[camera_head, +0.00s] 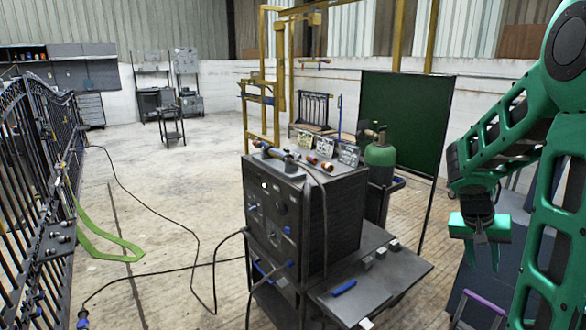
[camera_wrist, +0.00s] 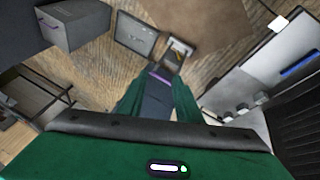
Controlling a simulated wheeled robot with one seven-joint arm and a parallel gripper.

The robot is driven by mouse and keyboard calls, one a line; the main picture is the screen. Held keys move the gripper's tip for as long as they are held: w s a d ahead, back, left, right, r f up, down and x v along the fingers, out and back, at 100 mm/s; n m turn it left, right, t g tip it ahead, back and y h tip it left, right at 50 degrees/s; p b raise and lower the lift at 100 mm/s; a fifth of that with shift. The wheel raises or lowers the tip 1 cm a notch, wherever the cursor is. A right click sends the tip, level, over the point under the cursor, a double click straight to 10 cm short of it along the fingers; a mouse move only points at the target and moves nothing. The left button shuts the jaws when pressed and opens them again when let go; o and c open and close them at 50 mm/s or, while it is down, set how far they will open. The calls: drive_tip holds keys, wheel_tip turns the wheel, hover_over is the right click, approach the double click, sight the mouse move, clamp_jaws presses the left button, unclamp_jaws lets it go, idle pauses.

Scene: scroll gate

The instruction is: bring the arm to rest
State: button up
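My arm is green and black and hangs bent at the right of the head view. My gripper (camera_head: 482,262) points down at the end of it, over the floor to the right of the dark machine. Its two fingers look apart, small in the picture, with nothing seen between them.
A dark welding machine (camera_head: 335,215) with cables stands in the middle, a grey side shelf (camera_head: 385,280) on its right. Behind are a green gas cylinder (camera_head: 380,160) and a dark green screen (camera_head: 410,110). A black iron gate (camera_head: 30,150) runs along the left. Open floor lies between.

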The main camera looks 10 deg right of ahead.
drive_tip(key=s+a+r+n+y, duration=0.1)
drive_tip(key=s+a+y, duration=0.1)
drive_tip(key=s+a, duration=0.7)
drive_tip(key=s+a+r+n+y, duration=0.2)
drive_tip(key=s+a+y, duration=0.1)
drive_tip(key=s+a, duration=0.6)
drive_tip(key=shift+a+r, duration=0.3)
drive_tip(key=shift+a, duration=0.3)
drive_tip(key=shift+s, duration=0.1)
